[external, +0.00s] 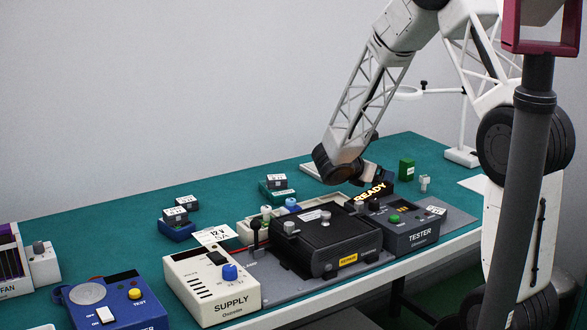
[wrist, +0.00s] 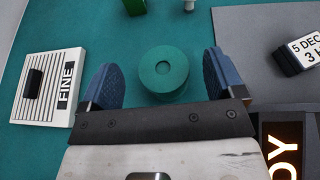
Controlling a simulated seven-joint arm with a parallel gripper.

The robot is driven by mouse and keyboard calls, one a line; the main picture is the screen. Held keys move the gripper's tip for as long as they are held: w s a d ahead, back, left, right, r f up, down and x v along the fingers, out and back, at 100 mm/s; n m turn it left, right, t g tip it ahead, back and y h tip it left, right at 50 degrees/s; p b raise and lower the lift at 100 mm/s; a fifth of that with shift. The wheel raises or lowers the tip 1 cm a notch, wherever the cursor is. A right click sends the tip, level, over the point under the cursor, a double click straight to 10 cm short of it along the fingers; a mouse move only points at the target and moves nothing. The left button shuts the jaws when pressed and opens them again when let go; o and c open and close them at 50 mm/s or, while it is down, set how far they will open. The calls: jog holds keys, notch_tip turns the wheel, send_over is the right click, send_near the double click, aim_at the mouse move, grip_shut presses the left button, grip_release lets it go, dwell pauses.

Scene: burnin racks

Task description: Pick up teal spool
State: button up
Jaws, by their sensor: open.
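The teal spool (wrist: 176,82) stands upright on the teal mat in the wrist view, with its round top and centre hole facing up. My gripper (wrist: 163,80) is open, with one blue finger pad on each side of the spool and a gap on both sides. The spool lies between the fingers and slightly ahead of the palm, which hides nothing of its top. In the external view my gripper (external: 368,178) is low over the table behind the READY sign, and the spool cannot be made out there.
A box labelled FINE (wrist: 48,85) lies left of my gripper in the wrist view. The READY sign (external: 371,191), the black device (external: 325,238) and the TESTER (external: 408,225) stand close by. A green block (external: 406,169) and a small grey post (external: 424,183) stand to the right.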

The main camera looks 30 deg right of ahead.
jog(key=shift+f, duration=0.1)
jog(key=shift+f, duration=0.25)
notch_tip(320, 180, down, 3)
jog(key=shift+r, duration=0.15)
jog(key=shift+x, duration=0.85)
jog(key=shift+d+f, duration=0.25)
jog(key=shift+d, duration=0.35)
jog(key=c, duration=1)
jog(key=shift+o, duration=0.2)
jog(key=shift+w, duration=0.1)
